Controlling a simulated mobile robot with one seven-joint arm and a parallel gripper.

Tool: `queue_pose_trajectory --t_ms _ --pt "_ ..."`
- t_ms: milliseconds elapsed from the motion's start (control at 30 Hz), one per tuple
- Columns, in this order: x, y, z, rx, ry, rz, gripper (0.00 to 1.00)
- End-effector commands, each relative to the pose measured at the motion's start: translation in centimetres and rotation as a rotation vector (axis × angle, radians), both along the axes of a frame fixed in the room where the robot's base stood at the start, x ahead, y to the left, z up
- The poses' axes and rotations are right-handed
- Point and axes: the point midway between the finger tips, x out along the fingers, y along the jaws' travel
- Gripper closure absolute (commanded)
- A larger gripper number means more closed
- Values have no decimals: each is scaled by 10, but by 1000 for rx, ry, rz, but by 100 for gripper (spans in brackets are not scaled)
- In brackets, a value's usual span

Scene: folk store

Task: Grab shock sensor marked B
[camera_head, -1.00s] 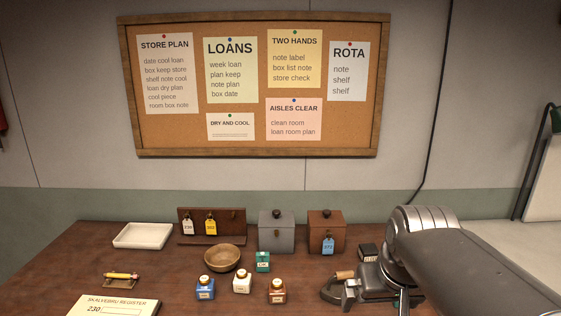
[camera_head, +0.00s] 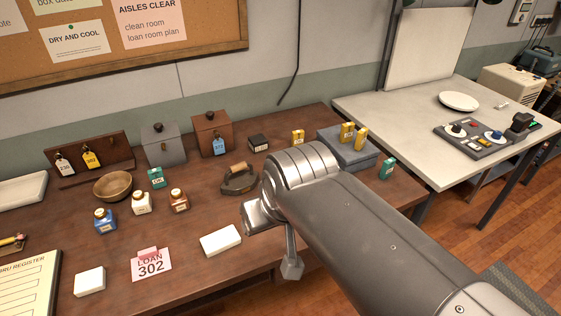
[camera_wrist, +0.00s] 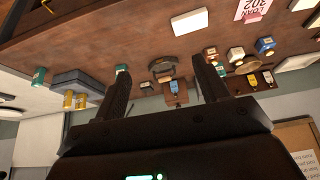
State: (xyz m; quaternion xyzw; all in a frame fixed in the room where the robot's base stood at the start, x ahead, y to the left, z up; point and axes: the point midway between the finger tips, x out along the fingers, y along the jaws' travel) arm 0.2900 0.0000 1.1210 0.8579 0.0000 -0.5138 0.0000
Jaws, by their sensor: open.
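No letter B can be read on any small part, so I cannot tell which is the shock sensor marked B. Small upright labelled pieces stand on the brown desk: a yellow one (camera_head: 298,137), two yellow ones (camera_head: 354,136) on a blue-grey block (camera_head: 348,152), a green one (camera_head: 387,168) at the right edge and a green one (camera_head: 157,177) by the bowl. The wrist view shows a green piece (camera_wrist: 38,76), yellow pieces (camera_wrist: 74,100) and another green piece (camera_wrist: 121,69) near the left finger. My gripper (camera_wrist: 160,68) is open and empty above the desk; my arm hides its jaws in the head view.
A wooden bowl (camera_head: 113,187), several ink bottles (camera_head: 141,203), a wood-handled black tool (camera_head: 239,179), a grey box (camera_head: 163,145) and a brown box (camera_head: 211,134) stand on the desk. A loan 302 card (camera_head: 151,264) lies in front. A pale table (camera_head: 415,112) adjoins at right.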

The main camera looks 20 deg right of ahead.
Motion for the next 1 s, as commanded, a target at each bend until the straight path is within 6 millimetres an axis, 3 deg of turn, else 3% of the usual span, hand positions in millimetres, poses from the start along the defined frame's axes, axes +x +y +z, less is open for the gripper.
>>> queue_pose_trajectory --t_ms 167,333,667,1000 --pt "2 0 0 -1 1 0 33" --pt "25 -7 3 -4 16 -3 33" --pt "117 -46 -4 -12 55 -5 33" --pt "208 -116 -45 -7 84 -19 33"
